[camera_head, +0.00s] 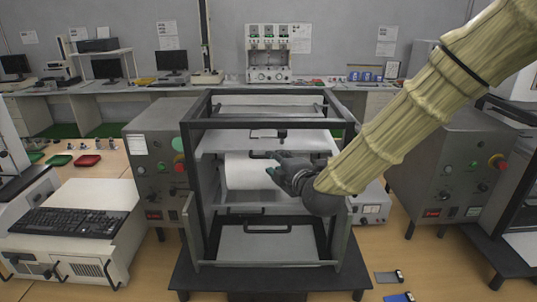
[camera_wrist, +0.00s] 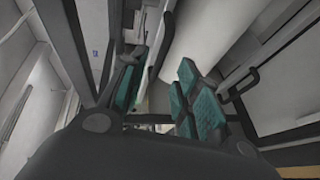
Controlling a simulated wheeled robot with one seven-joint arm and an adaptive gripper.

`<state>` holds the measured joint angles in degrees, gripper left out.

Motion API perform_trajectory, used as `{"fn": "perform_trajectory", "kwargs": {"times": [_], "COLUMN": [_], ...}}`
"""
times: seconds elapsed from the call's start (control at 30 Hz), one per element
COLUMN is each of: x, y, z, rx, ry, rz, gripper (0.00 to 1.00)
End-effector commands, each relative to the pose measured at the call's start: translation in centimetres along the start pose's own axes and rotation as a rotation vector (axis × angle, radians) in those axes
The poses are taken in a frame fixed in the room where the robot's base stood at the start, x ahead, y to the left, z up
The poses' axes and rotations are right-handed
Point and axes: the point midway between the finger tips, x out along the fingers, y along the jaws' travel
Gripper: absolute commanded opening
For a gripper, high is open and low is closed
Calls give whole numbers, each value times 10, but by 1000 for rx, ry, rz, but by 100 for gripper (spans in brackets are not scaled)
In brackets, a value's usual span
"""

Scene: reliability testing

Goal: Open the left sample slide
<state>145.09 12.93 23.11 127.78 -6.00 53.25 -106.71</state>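The test machine (camera_head: 187,215) is a black-framed metal box in the middle of the head view. It holds a white roll (camera_head: 245,172) and metal plates. A lower plate (camera_head: 267,245) has a dark handle (camera_head: 268,228). Another dark handle (camera_head: 261,154) sits above the roll, close to my fingertips. I cannot tell for sure which part is the left sample slide. My gripper (camera_head: 273,172) is inside the frame in front of the roll. In the wrist view my gripper (camera_wrist: 158,92) has its teal-padded fingers apart, with nothing seen between them. A dark handle (camera_wrist: 238,84) lies right of the fingers.
Black bars (camera_head: 265,125) of the frame surround my gripper above and at the sides. Grey control boxes (camera_head: 158,165) stand on both sides. A keyboard (camera_head: 68,222) lies on a white unit at left. Open table (camera_head: 400,255) shows at right.

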Motion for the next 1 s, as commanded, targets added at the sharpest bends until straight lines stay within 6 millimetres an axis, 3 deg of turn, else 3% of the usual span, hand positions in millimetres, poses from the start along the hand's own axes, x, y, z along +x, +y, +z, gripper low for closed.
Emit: {"fn": "perform_trajectory", "kwargs": {"times": [0.5, 1.0], "x": [52, 66], "y": [1, 0], "z": [2, 2], "rx": [2, 1], "ry": [-2, -3], "rz": [-1, 0], "gripper": [32, 32]}}
